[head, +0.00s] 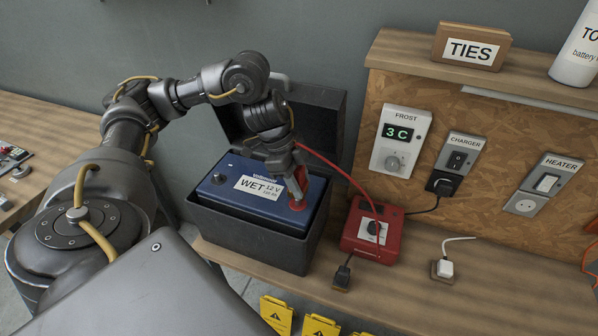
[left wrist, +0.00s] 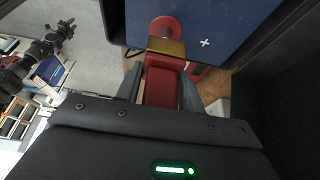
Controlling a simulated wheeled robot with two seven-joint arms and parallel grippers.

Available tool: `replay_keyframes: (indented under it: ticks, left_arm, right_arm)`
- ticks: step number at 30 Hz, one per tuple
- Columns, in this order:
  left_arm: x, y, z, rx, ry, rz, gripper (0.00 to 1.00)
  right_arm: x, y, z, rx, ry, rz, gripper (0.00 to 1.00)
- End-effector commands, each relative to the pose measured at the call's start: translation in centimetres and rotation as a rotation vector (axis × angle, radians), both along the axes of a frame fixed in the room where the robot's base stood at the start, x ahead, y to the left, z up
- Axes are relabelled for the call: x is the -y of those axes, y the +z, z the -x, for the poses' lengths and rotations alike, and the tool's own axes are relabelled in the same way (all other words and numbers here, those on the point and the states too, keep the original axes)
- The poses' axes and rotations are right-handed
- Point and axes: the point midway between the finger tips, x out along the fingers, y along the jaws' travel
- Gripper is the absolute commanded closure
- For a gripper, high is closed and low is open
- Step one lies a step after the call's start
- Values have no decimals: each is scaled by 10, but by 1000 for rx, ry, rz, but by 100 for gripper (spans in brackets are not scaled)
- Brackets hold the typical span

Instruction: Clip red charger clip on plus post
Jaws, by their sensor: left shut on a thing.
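The blue battery (head: 285,210) marked WET 12 V sits in an open black case (head: 250,240). My left gripper (head: 297,172) points down over the battery's right end, shut on the red charger clip (head: 299,190). In the left wrist view the red clip (left wrist: 162,88) lies between my fingers (left wrist: 160,92). Its brass jaw (left wrist: 166,46) meets the near edge of the red post (left wrist: 165,27), beside the white plus mark (left wrist: 206,43). I cannot tell whether the jaw grips the post. A dark arm, seemingly my right, shows small with its gripper (left wrist: 66,28) in the left wrist view.
The red charger box (head: 372,232) stands right of the case; a red cable (head: 335,168) runs from it to the clip. A black plug (head: 342,276) and a white plug (head: 443,268) lie on the bench. The case lid stands open behind the battery.

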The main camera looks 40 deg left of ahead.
Motion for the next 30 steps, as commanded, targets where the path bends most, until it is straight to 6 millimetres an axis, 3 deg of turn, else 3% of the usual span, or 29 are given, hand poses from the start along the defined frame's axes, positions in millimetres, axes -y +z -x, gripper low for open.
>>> replay_keyframes:
  ticks: [15, 30]
  left_arm:
    - [0, -31, 0, 0, 0, 1, 87]
    - [0, -38, 0, 2, -1, 1, 87]
  right_arm:
    - [0, -16, 0, 0, 0, 0, 64]
    - [0, -18, -1, 1, 0, 0, 64]
